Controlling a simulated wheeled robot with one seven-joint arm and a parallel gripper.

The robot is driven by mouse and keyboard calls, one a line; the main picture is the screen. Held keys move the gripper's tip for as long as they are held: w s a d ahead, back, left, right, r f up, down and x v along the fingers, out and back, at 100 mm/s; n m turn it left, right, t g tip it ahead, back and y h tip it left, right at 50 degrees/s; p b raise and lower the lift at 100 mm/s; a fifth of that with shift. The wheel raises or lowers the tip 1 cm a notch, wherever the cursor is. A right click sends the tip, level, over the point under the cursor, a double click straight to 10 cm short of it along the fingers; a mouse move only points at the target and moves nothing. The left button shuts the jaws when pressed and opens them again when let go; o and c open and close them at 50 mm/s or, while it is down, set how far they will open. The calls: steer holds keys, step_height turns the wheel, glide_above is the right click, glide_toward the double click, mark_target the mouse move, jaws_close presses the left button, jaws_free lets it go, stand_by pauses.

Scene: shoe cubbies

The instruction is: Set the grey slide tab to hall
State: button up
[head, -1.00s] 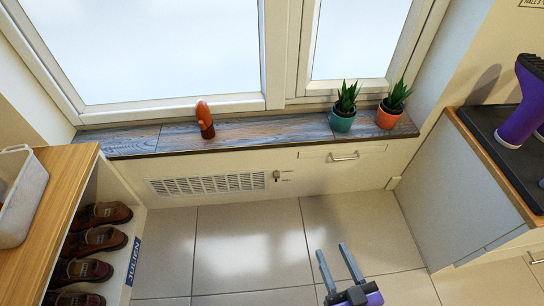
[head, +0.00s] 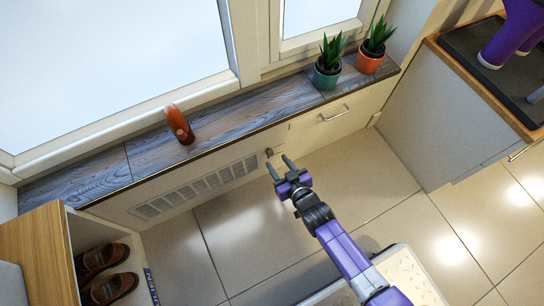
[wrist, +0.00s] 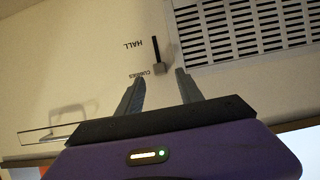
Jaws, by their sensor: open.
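The grey slide tab (wrist: 158,68) sits on the cream panel under the window ledge, at the end of a dark slot (wrist: 155,46). It is beside the word CUBBIES (wrist: 147,74); the word HALL (wrist: 134,44) is at the slot's other end. The lettering appears upside down in the wrist view. In the head view the tab (head: 268,152) is a small dark spot right of the vent. My gripper (head: 279,165) is open and empty, close to the panel. In the wrist view the tab shows between and just beyond the fingertips (wrist: 160,75), with no clear contact.
A white vent grille (head: 196,187) is beside the tab. A drawer handle (head: 334,114) is on the panel's other side. The ledge (head: 235,110) above holds an orange-brown object (head: 179,124) and two potted plants. A shoe cubby stands left, a cabinet right; tiled floor lies between.

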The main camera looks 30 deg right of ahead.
mark_target(271, 155)
steer(key=shift+b+x, duration=0.7)
steer(key=shift+x, duration=1.35)
steer(key=shift+c, duration=0.4)
jaws_close()
